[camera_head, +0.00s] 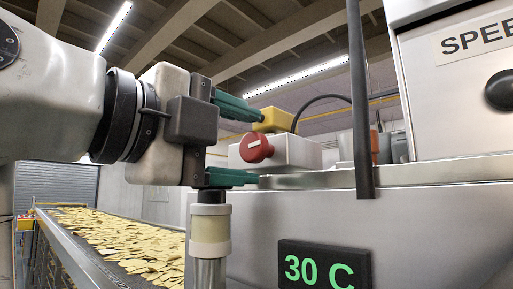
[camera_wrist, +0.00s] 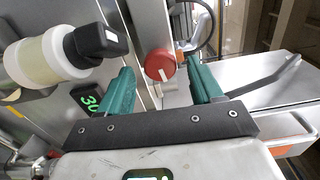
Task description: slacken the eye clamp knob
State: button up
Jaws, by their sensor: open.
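A round red knob (camera_head: 256,149) with a white bar on its face sits at the front of a pale box (camera_head: 300,151). It is the likely eye clamp knob, though no label shows. My gripper (camera_head: 258,148) is open, with one green finger above the knob's level and one below. In the wrist view the knob (camera_wrist: 159,64) appears between the tips of my open gripper (camera_wrist: 160,68), with gaps on both sides. I cannot tell whether the tips reach around it or stop short. No finger visibly touches it.
A post with a cream collar (camera_head: 209,234) stands close below my lower finger. A dark upright bar (camera_head: 360,100) rises right of the box. A black knob (camera_head: 500,90) is on the SPEED panel. A display (camera_head: 322,268) reads 30 C. Chips (camera_head: 125,240) lie on a conveyor at left.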

jog(key=p+v, duration=0.1)
jog(key=v, duration=0.9)
jog(key=shift+s+a, duration=0.2)
